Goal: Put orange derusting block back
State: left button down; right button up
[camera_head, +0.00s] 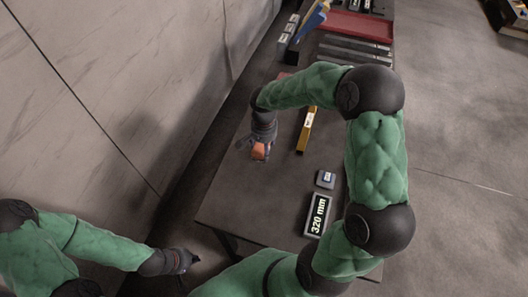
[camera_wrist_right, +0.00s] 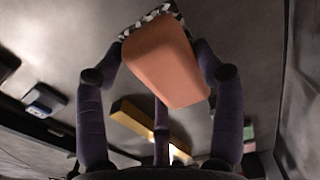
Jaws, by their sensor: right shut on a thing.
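The orange derusting block (camera_head: 259,151) is in my right gripper (camera_head: 257,144), above the dark table toward its left edge in the head view. The right wrist view shows the orange block (camera_wrist_right: 162,60) between the dark fingers of my right gripper (camera_wrist_right: 160,65), with a black-and-white patterned part at its far end. The gripper is shut on the block. My left gripper (camera_head: 186,261) hangs at the lower left, off the table and away from the block; its fingers are too small and dark to tell whether they are open.
On the table (camera_head: 235,203) are a yellow bar (camera_head: 307,130), a small grey block (camera_head: 326,179) and a "320 mm" sign (camera_head: 318,214). A red tray (camera_head: 358,26) and long dark bars lie at the far end. A wall stands left. The front left tabletop is clear.

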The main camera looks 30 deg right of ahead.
notch_tip(320, 180, down, 3)
jog(key=shift+b, duration=0.3)
jog(key=shift+r, duration=0.1)
jog(key=shift+s, duration=0.1)
jog(key=shift+f, duration=0.25)
jog(key=o, duration=1.2)
jog(key=shift+r, duration=0.15)
